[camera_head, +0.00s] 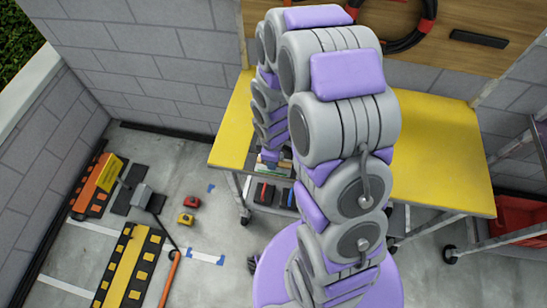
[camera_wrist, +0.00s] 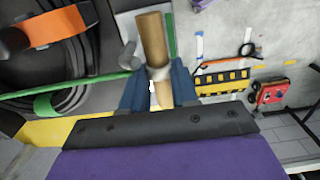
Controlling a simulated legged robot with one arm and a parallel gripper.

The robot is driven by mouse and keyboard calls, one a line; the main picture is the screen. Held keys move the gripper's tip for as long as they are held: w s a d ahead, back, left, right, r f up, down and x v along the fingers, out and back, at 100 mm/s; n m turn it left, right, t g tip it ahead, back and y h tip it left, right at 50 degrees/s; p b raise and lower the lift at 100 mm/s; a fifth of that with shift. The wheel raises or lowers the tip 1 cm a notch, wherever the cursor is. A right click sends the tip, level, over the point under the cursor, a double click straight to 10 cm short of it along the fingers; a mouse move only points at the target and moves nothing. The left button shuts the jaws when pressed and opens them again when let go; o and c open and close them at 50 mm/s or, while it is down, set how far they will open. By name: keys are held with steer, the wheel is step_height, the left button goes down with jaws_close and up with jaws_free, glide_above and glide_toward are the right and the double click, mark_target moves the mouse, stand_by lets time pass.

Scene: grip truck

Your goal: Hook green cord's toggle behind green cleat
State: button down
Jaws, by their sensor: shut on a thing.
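In the wrist view, my gripper (camera_wrist: 158,90) has its two blue fingers shut on a tan cylindrical toggle (camera_wrist: 152,40). The toggle stands out beyond the fingertips. The green cord (camera_wrist: 85,82) runs in from the left edge toward the toggle; where it joins is not clear. A narrow green strip (camera_wrist: 171,35) on a pale panel shows just right of the toggle, partly behind it. A small grey post-like piece (camera_wrist: 128,58) is left of the toggle. I cannot tell whether either belongs to the green cleat.
A black cable coil (camera_wrist: 75,65) with orange and green bands is at left in the wrist view. A red box (camera_wrist: 269,95) is at right. In the head view, a yellow table (camera_head: 450,150) stands below a wooden board (camera_head: 460,22); a red bin (camera_head: 520,215) is at right.

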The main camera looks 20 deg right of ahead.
steer(key=c, duration=0.8)
jaws_free()
steer(key=shift+w+a, duration=0.1)
steer(key=shift+w, duration=0.05)
steer(key=shift+w+r, duration=0.1)
steer(key=shift+w+r, duration=0.15)
steer(key=shift+r, duration=0.3)
steer(key=r, duration=0.5)
steer(key=r+p, duration=0.1)
steer(key=r, duration=0.4)
steer(key=s+r+p, duration=0.1)
steer(key=r, duration=0.5)
steer(key=shift+a, duration=0.1)
